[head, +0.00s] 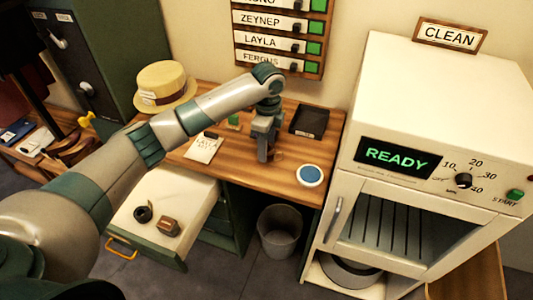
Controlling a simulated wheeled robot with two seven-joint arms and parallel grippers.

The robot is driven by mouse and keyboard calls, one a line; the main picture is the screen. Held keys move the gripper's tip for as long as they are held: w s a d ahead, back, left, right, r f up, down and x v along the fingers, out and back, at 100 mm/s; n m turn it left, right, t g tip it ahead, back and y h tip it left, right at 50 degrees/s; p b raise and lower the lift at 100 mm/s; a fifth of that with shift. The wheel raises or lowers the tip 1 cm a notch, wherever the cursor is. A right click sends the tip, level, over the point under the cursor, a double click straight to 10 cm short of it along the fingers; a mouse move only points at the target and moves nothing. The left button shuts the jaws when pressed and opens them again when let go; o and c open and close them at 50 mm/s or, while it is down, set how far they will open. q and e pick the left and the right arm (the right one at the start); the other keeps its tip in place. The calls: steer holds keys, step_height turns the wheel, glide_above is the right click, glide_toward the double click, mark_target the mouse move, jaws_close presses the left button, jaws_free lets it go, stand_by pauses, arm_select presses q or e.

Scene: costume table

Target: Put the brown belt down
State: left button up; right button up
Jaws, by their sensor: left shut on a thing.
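My left gripper (264,152) points down over the right part of the wooden desk, low and close to the top. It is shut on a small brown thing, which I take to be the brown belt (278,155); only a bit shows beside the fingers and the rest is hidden. I cannot tell whether it touches the desk (250,174). My right gripper is out of view.
A straw hat (163,84), a paper note (203,148), a black tray (309,121) and a round blue-topped thing (310,175) are on the desk. An open drawer (187,190) holds a dark roll (143,213) and a brown thing (168,226). A white machine (440,110) stands right.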

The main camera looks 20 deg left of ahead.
arm_select(q)
steer(key=shift+f+p, duration=0.45)
steer(key=shift+f, duration=0.05)
step_height(320, 180, down, 2)
steer(key=shift+p, duration=0.45)
steer(key=shift+f, duration=0.5)
steer(key=shift+f, duration=0.1)
steer(key=o, duration=1.2)
steer(key=shift+c, duration=0.2)
